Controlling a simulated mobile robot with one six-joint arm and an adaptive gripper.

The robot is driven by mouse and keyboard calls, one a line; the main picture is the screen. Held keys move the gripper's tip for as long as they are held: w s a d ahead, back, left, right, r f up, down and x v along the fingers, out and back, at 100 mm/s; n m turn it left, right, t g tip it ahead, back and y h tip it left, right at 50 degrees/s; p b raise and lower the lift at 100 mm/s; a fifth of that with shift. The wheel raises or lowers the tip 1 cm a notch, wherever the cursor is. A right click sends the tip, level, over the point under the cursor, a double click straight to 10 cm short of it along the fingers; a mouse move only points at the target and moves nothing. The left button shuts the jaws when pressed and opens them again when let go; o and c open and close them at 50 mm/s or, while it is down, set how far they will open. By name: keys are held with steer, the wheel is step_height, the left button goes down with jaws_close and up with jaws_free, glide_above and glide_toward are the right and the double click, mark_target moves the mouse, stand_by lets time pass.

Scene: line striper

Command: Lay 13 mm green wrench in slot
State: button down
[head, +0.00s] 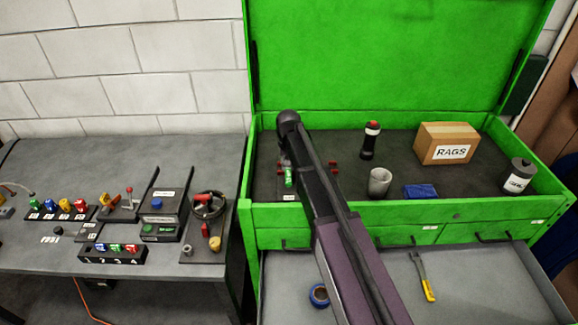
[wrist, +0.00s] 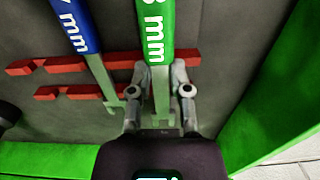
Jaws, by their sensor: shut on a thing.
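The green wrench (wrist: 155,35) runs up and down the wrist view, its handle printed "mm" with a digit partly cut off. My gripper (wrist: 160,88) is shut on its shank, one finger on each side. Red rests (wrist: 187,58) show on both sides of the green handle; whether the wrench touches them or hangs above, I cannot tell. A blue-handled wrench (wrist: 80,28) lies to the left, between red rests (wrist: 48,92). In the head view, a green handle (head: 288,177) shows left of my arm, which hides the gripper.
The green chest's wall (wrist: 262,95) stands close on the right in the wrist view. An open drawer (head: 470,285) is below.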

steer(key=shift+f+b, duration=0.45)
stand_by(0.7)
steer(key=shift+r+p, duration=0.5)
stand_by(0.5)
steer(key=shift+c, duration=2.4)
jaws_free()
steer(key=o, duration=0.3)
steer(key=shift+r+p, duration=3.5)
